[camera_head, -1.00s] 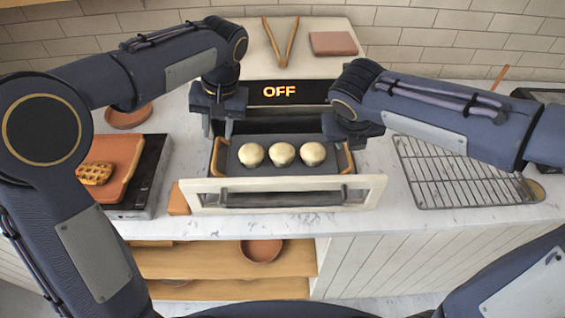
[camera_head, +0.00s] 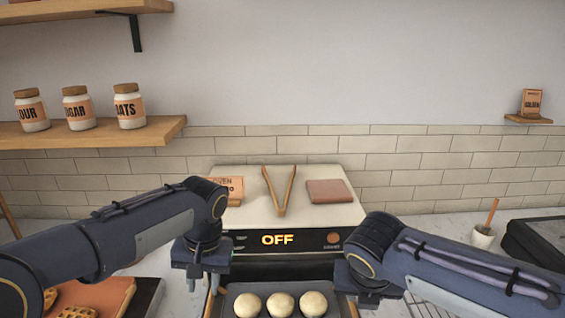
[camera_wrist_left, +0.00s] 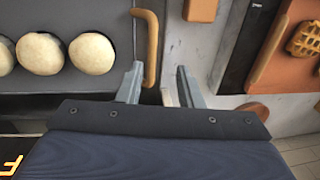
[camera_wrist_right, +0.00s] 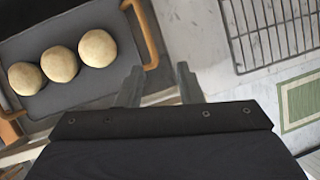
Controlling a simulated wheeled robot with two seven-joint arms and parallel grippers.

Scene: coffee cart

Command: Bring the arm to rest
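My left gripper (camera_head: 203,284) is beside the left end of a dark tray (camera_head: 240,292) that holds three pale round buns (camera_head: 280,305). In the left wrist view its two fingers (camera_wrist_left: 158,85) are apart, with the tray's wooden handle (camera_wrist_left: 147,45) near the left finger and nothing gripped. My right gripper (camera_wrist_right: 160,85) is at the tray's right end. Its fingers are also apart, and the right wooden handle (camera_wrist_right: 140,35) lies just beyond them, not between them. The oven (camera_head: 290,243) behind reads OFF.
Tongs (camera_head: 279,192) and a reddish folded cloth (camera_head: 330,191) lie on the oven top. A wire rack (camera_wrist_right: 272,30) is on the counter to the right. A waffle (camera_wrist_left: 305,38) lies on a terracotta board (camera_wrist_left: 272,50) to the left. Jars (camera_head: 77,108) stand on a wall shelf.

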